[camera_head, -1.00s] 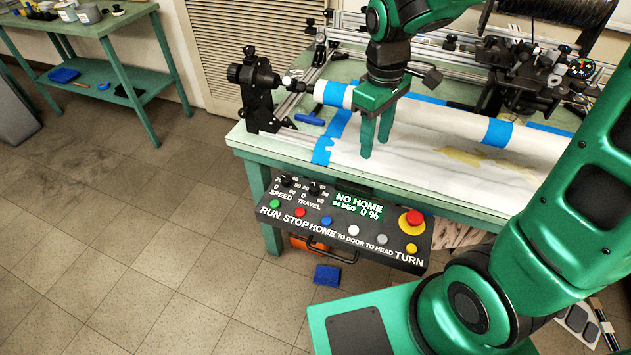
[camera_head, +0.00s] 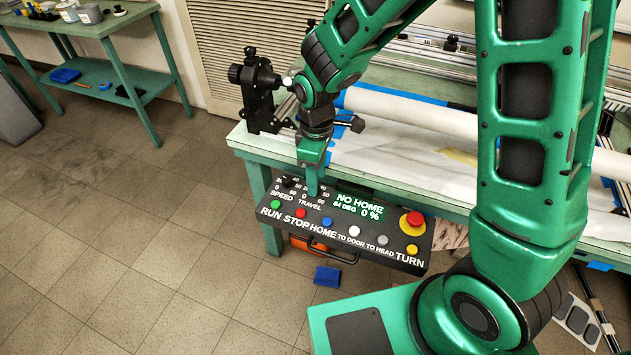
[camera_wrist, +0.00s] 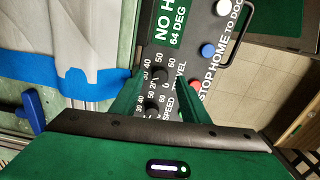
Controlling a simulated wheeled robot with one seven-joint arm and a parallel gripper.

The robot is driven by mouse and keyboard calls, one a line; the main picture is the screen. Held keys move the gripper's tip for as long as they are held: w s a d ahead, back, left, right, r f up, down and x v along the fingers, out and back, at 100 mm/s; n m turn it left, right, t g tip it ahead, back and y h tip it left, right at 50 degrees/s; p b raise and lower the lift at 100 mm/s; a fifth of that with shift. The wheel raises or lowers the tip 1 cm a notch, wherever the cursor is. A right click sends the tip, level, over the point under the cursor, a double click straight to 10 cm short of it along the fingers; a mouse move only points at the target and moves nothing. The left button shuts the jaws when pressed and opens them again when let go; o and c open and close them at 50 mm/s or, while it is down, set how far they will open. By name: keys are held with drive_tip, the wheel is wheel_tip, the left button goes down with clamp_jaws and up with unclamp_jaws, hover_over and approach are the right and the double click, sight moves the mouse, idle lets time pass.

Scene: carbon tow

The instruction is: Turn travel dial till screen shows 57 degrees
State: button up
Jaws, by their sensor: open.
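The control panel (camera_head: 330,222) hangs at the table's front edge. Its green-lit screen (camera_head: 358,204) reads NO HOME and 0 %; the wrist view's screen (camera_wrist: 172,28) shows 64 DEG. The black travel dial (camera_wrist: 160,73) lies between my fingertips in the wrist view; in the head view my fingers hide it. The speed dial (camera_head: 287,181) is just left of them and also shows in the wrist view (camera_wrist: 153,104). My gripper (camera_head: 312,191) points down over the travel dial, open, with a finger on either side (camera_wrist: 160,82). I cannot tell whether the fingers touch the dial.
A row of coloured buttons and a red emergency button (camera_head: 412,220) on yellow sit on the panel. The table (camera_head: 440,200) behind carries a paper-covered roll (camera_head: 410,110) with blue tape. A black clamp stand (camera_head: 255,95) rises left of my gripper.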

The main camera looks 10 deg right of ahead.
drive_tip(key=shift+f, duration=1.2)
drive_tip(key=shift+c, duration=0.5)
clamp_jaws()
drive_tip(key=shift+m, duration=0.4)
drive_tip(key=m, duration=0.3)
drive_tip(key=shift+m, duration=0.4)
drive_tip(key=m, duration=0.5)
drive_tip(key=shift+a, duration=0.1)
